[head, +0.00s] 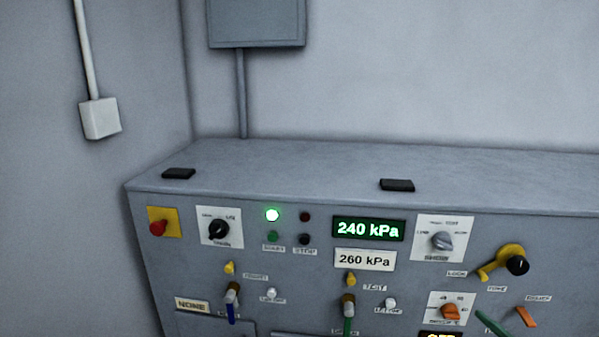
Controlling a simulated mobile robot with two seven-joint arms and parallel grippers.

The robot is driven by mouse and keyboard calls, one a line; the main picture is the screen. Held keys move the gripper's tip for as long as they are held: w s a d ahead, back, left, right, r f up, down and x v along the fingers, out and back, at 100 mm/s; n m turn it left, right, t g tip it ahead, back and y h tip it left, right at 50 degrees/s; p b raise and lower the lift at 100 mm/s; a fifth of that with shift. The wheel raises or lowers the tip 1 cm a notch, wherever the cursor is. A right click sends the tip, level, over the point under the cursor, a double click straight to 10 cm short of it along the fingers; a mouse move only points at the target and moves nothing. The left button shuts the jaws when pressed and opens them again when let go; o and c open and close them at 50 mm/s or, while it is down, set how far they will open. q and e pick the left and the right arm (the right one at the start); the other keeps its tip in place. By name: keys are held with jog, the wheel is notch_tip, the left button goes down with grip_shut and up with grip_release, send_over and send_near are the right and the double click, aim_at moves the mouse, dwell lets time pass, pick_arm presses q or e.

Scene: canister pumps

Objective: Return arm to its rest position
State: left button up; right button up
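Neither of my arms nor grippers shows in the head view. The grey pump console (330,163) stands against the wall, its front panel facing me. A green display (368,229) reads 240 kPa, and a white plate (365,260) below it reads 260 kPa. A red button on a yellow plate (158,227) is at the panel's left. A black knob (218,230) and a grey knob (442,241) sit on white plates. A yellow lever with a black knob (517,265) is at the right.
Two black pads (178,173) lie on the otherwise bare console top. A grey wall box (256,22) with a conduit and a white box (100,118) are on the walls.

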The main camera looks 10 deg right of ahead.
jog(key=s+a+f+m+g, duration=0.1)
jog(key=s+a+f+m, duration=0.2)
jog(key=f, duration=0.3)
jog(key=s+a+f+m+g, duration=0.1)
jog(key=s+a+f+m, duration=0.1)
jog(key=s+a+f, duration=0.3)
jog(key=s+a+f+m+g, duration=0.2)
jog(key=s+a+f+m, duration=0.2)
jog(key=s+a+f, duration=0.1)
jog(key=s+a+f+m+g+y, duration=0.1)
jog(key=s+a+f+m, duration=0.3)
jog(key=a, duration=0.6)
notch_tip(320, 180, down, 3)
jog(key=shift+s+r+g, duration=0.1)
jog(key=shift+s+g, duration=0.8)
jog(key=shift+s, duration=0.2)
